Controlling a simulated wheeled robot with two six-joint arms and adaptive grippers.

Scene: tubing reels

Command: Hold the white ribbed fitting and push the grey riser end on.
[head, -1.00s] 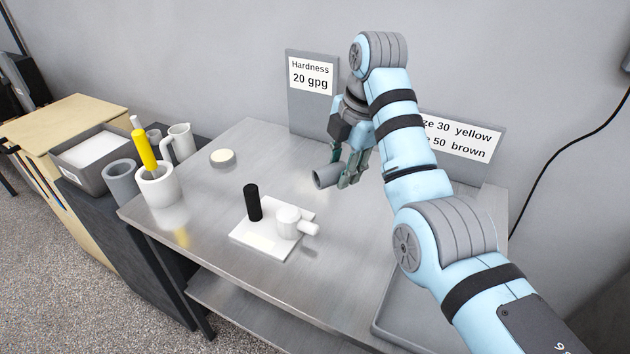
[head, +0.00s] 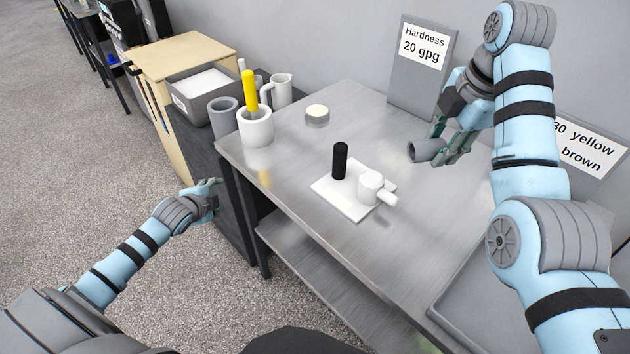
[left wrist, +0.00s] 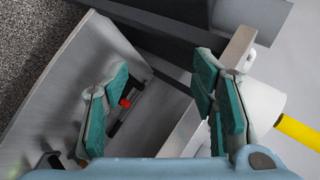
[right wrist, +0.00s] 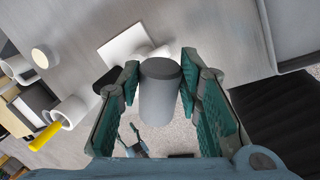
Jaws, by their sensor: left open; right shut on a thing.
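A white fitting (head: 369,186) with a short side stub sits on a white base plate (head: 342,203) beside an upright black post (head: 340,161). Ribs on it cannot be made out. My right gripper (head: 450,150) is shut on a grey cylinder (head: 424,151), seemingly the riser end, above the table behind and right of the fitting. The right wrist view shows this grey cylinder (right wrist: 160,98) between the fingers (right wrist: 160,78). My left gripper (head: 213,194) is open and empty, off the table's left side. Its spread fingers show in the left wrist view (left wrist: 160,90).
A white mug (head: 255,128) with a yellow rod, a jug (head: 281,92), a grey cup (head: 223,117) and a grey bin (head: 190,108) stand at the left. A round white-topped disc (head: 317,114) lies behind the plate. A hardness sign (head: 424,65) stands at the back. The table's front is clear.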

